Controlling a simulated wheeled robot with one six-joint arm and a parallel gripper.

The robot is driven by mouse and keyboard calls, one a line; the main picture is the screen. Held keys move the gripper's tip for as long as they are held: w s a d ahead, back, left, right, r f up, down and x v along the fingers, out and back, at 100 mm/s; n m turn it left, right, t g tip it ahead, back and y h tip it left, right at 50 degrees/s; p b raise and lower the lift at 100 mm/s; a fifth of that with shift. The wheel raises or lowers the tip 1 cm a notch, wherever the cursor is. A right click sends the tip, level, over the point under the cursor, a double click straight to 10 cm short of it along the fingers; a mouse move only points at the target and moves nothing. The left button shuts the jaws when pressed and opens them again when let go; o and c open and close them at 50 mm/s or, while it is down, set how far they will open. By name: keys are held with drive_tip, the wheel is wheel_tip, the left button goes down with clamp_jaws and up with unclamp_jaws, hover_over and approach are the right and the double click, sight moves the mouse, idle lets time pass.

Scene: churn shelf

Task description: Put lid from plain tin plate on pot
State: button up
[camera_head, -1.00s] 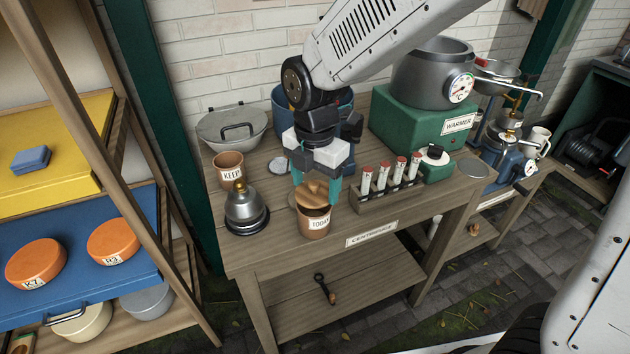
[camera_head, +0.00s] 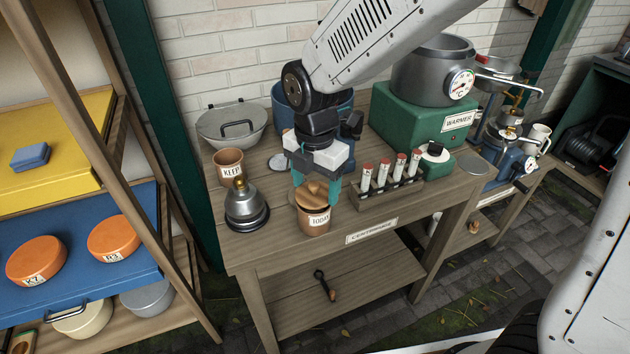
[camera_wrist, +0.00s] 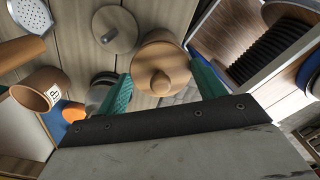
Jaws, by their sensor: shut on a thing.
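The wooden lid (camera_head: 312,194) with a round knob is at the mouth of the brown pot labelled TODAY (camera_head: 316,222). It looks level and about at the rim; I cannot tell whether it is fully seated. My gripper (camera_head: 316,187) points down with its teal fingers on either side of the lid, shut on it. In the wrist view the lid (camera_wrist: 160,76) lies between the fingers and covers most of the pot. A perforated plate (camera_wrist: 30,15) lies farther left.
A brown pot labelled KEEP (camera_head: 229,168) and a metal burner (camera_head: 245,207) stand left of the TODAY pot. A rack of red-capped tubes (camera_head: 388,192) is close on the right. A green warmer (camera_head: 422,124) stands behind. The table's front edge is near the pot.

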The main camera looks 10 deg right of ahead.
drive_tip(key=shift+f, duration=0.5)
drive_tip(key=o, duration=1.2)
drive_tip(key=shift+c, duration=0.2)
drive_tip(key=shift+r, duration=0.15)
drive_tip(key=shift+r, duration=2.1)
